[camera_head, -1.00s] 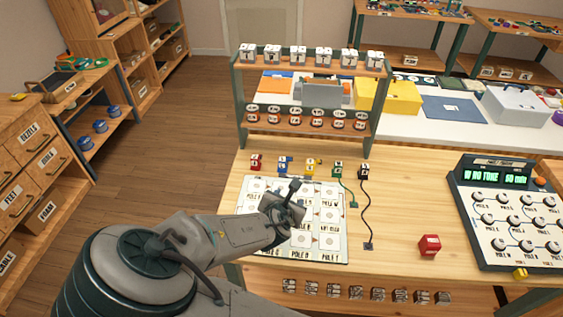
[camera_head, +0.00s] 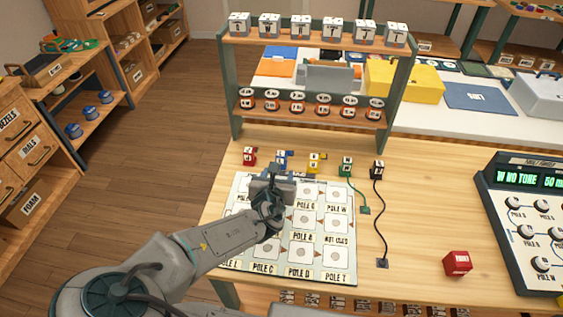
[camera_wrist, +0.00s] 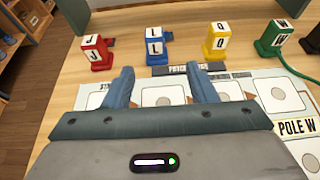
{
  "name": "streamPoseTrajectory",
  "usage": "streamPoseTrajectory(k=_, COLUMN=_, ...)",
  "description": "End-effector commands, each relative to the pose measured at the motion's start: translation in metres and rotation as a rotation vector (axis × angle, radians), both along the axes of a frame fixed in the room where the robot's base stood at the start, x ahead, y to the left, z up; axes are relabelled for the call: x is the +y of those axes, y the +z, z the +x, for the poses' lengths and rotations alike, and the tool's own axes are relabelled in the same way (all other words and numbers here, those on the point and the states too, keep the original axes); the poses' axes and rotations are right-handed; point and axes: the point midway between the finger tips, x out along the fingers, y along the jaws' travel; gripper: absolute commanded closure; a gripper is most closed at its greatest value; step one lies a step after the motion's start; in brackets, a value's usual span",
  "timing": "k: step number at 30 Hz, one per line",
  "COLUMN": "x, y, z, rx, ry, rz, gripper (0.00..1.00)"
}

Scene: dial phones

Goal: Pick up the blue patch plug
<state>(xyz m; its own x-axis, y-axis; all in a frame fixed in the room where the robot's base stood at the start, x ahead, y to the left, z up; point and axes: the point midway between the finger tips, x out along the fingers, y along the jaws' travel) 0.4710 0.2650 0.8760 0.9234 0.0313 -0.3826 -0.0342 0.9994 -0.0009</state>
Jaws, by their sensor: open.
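The blue patch plug (camera_wrist: 155,45) stands upright on the table in the wrist view, marked with the letter L on white labels. It is just beyond my gripper (camera_wrist: 160,85), whose two fingers are spread apart with nothing between them. In the head view the blue plug (camera_head: 282,160) stands behind the pole board, partly close to my gripper (camera_head: 272,172). My gripper is in front of the plug and over the far part of the board, apart from the plug.
Red (camera_wrist: 97,50), yellow (camera_wrist: 217,40) and green (camera_wrist: 272,38) plugs stand in the same row, with a black plug (camera_head: 377,168) further right. Green and black cords lie on the table. The pole board (camera_head: 345,245) lies below my arm. A shelf rack (camera_head: 310,128) stands behind.

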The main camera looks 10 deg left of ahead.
Motion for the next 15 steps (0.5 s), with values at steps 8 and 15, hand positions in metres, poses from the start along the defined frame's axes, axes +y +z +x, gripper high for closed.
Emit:
streamPoseTrajectory(k=8, x=0.013, y=-0.013, z=0.023, rx=0.001, ry=0.023, rz=0.001, gripper=0.48)
streamPoseTrajectory(k=15, x=0.016, y=-0.025, z=0.054, rx=0.001, ry=0.025, rz=0.000, gripper=0.48)
